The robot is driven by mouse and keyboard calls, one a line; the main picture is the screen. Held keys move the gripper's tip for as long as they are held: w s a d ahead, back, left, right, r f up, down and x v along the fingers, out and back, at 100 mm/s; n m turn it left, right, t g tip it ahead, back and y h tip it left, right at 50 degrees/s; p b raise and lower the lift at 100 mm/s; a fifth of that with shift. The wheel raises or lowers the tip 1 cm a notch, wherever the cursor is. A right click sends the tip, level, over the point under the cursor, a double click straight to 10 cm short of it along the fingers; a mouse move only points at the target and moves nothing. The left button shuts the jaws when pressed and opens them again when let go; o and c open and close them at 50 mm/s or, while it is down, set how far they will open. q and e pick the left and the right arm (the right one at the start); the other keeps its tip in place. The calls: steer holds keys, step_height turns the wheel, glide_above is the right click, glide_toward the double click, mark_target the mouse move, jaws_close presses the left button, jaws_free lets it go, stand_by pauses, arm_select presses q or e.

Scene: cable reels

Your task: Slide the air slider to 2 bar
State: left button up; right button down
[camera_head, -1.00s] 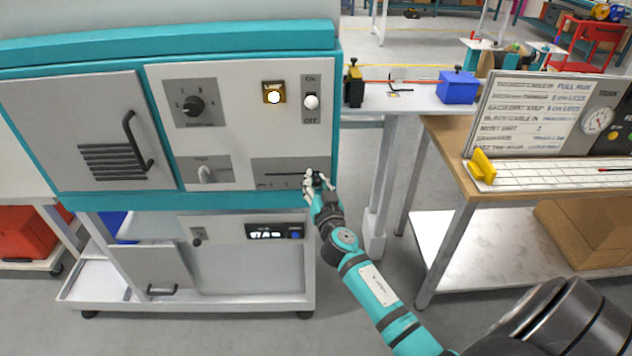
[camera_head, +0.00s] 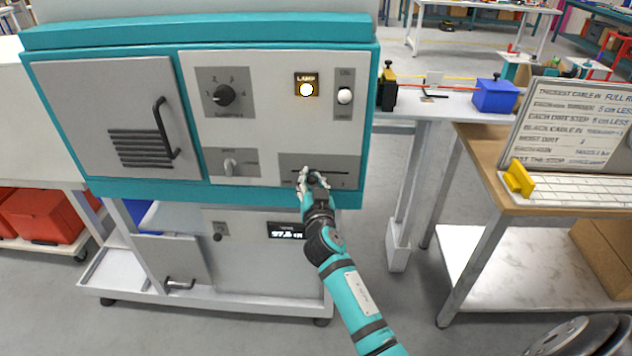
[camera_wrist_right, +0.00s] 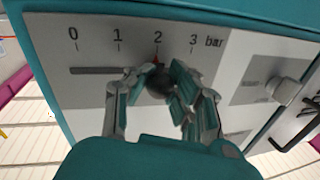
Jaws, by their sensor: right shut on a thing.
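The air slider's grey scale plate (camera_head: 345,165) is at the lower right of the machine's front panel. In the right wrist view the plate (camera_wrist_right: 50,42) shows marks 0, 1, 2, 3 and "bar", with a dark slot (camera_wrist_right: 95,71). The fingers hide part of the knob and the slot's right end. My left gripper is not in view.
Above the plate are a lit lamp (camera_head: 306,89) and a toggle switch (camera_head: 345,96). A selector knob (camera_head: 224,95) and a small rotary handle (camera_head: 230,165) are to the left. A bench (camera_head: 475,140) stands at right, with floor between it and the machine.

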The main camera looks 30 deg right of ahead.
steer(key=c, duration=1.1)
jaws_free()
steer(key=shift+s+a, duration=0.15)
steer(key=shift+a, duration=0.05)
steer(key=shift+o, duration=0.2)
steer(key=shift+d, duration=0.1)
steer(key=v, duration=0.7)
steer(key=shift+s, duration=0.2)
steer(key=shift+f, duration=0.15)
